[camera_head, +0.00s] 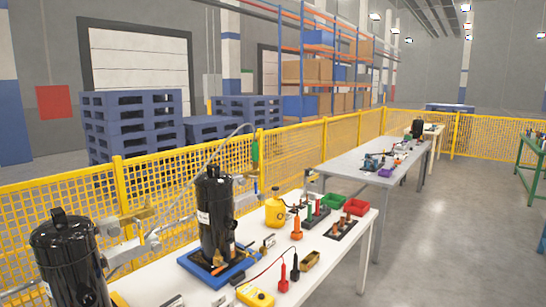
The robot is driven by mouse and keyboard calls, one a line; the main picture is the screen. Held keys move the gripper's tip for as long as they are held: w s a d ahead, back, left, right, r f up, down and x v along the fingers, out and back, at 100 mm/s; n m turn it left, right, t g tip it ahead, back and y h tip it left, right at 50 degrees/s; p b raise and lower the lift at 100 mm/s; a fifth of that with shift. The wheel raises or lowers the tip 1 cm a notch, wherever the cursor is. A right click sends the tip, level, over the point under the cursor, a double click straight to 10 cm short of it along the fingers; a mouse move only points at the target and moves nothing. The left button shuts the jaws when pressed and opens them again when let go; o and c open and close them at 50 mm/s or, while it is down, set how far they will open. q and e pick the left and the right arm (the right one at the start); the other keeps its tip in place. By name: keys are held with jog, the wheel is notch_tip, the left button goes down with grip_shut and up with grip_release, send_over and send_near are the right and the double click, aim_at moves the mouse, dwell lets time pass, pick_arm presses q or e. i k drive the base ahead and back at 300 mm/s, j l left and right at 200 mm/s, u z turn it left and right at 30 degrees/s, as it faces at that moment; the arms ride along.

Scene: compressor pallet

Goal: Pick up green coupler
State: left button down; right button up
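A slim green piece (255,150), which looks like the green coupler, hangs upright in front of the yellow mesh fence, above and behind the white table. A thin grey hose arches near its top and runs left behind the black compressor. The piece is small here, so its exact shape and what holds it cannot be told. Neither of my grippers shows in the head view.
A black compressor (215,215) stands on a blue pallet (228,270) on the white table (330,270). Another black compressor (70,265) is at front left. A yellow bottle (275,211), an orange-red tool (296,225), a yellow meter (256,296) and bins crowd the tabletop. Open floor lies right.

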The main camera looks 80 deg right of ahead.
aim_at(254, 144)
jog(key=z, duration=2.4)
jog(key=i+l+u, duration=0.1)
jog(key=i+l, duration=0.3)
jog(key=l, duration=0.1)
